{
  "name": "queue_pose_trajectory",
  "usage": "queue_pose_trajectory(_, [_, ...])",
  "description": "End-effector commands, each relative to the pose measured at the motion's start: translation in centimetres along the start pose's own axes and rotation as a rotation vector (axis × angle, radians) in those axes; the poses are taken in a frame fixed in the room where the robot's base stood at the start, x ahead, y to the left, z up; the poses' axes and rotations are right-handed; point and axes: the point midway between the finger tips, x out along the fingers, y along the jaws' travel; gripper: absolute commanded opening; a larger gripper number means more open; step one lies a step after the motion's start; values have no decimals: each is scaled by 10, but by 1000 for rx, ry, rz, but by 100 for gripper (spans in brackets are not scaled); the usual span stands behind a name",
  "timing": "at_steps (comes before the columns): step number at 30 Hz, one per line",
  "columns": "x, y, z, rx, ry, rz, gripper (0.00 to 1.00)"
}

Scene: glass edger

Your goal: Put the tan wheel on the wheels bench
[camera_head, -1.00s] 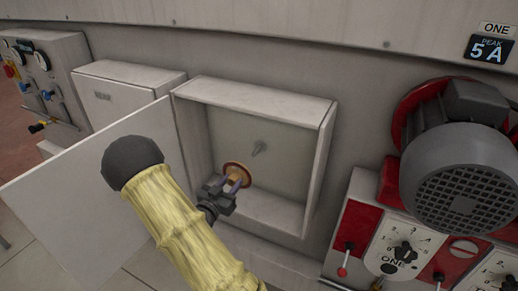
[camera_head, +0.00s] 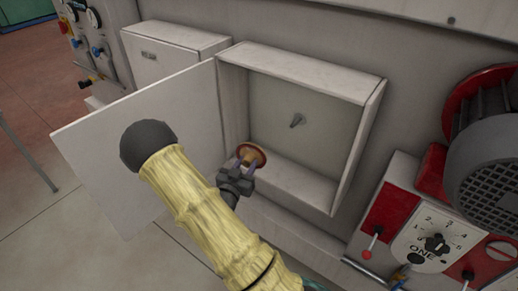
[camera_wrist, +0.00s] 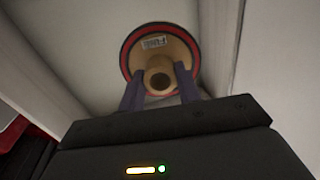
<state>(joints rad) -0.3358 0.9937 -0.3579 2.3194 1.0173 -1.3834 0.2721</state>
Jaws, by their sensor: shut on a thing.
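The tan wheel (camera_head: 252,154) is a small disc with a dark red rim and a tan hub. My gripper (camera_head: 244,170) is shut on its hub and holds it at the front left of the open box. In the wrist view the wheel (camera_wrist: 143,52) faces the camera, with a small printed label above the hub. The two fingers of my gripper (camera_wrist: 159,88) stand on either side of the hub. The wheels bench is not recognisable in these views.
A red and white control panel (camera_head: 425,235) and a grey motor (camera_head: 490,170) are at the right. Open floor (camera_head: 60,225) shows at the left.

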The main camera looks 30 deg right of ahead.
Motion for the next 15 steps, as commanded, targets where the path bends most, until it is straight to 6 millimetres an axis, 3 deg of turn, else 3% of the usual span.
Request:
queue_pose_trajectory(6, [-32,-51,51,-13,1,-337,0])
queue_pose_trajectory(15, [-80,-91,108,-11,0,-708,0])
